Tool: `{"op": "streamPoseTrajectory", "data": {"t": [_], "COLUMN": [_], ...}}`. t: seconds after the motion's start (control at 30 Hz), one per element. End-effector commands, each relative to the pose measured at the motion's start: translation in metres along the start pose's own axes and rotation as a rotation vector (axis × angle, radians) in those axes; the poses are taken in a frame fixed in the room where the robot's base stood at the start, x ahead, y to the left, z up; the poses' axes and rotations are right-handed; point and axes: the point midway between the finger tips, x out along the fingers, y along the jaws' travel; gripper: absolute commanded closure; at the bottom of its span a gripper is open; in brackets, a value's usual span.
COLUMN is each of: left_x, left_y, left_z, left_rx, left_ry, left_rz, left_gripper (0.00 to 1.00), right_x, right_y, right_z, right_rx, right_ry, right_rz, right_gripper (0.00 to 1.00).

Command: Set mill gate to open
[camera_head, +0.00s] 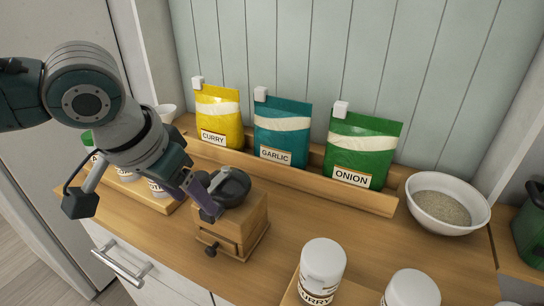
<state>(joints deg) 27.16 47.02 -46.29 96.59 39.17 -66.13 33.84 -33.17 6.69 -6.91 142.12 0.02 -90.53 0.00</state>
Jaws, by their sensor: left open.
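The mill (243,225) is a wooden box with a dark bowl-shaped top (233,187) and a small dark knob (211,250) low on its front. It stands upright on the wooden counter. My left gripper (215,196) comes in from the left and is open at the left side of the dark top. Its fingers overlap the top in the picture, and I cannot tell whether they touch it. The gripper hides part of the top, and I cannot make out how the gate is set. My right gripper is not in view.
Yellow CURRY (219,116), teal GARLIC (282,132) and green ONION (363,150) bags stand in a wooden rack (300,180) behind the mill. A white bowl of grain (447,211) is at right. White jars (323,262) stand at front right. Jars behind my arm are partly hidden.

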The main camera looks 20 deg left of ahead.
Motion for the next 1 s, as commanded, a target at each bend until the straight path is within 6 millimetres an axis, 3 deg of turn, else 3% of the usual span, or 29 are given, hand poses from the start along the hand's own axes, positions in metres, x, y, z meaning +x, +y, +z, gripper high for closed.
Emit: {"op": "streamPoseTrajectory", "data": {"t": [0.1, 0.3, 0.67, 1.0], "left_x": [0.022, 0.043, 0.048, 0.048], "left_y": [0.001, 0.0, 0.001, 0.0], "left_z": [0.0, 0.0, 0.0, 0.0], "left_rx": [-0.001, 0.001, 0.002, 0.002], "left_ry": [-0.001, 0.001, 0.002, 0.001], "left_rz": [0.001, 0.0, 0.001, 0.0], "left_gripper": [0.35, 0.35, 0.35, 0.72], "right_x": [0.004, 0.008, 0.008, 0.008], "right_y": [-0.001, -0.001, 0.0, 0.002], "right_z": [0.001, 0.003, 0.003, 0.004], "right_rx": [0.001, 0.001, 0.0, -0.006], "right_ry": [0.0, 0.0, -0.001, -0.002], "right_rz": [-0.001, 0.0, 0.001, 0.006], "right_gripper": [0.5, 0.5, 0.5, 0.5]}}
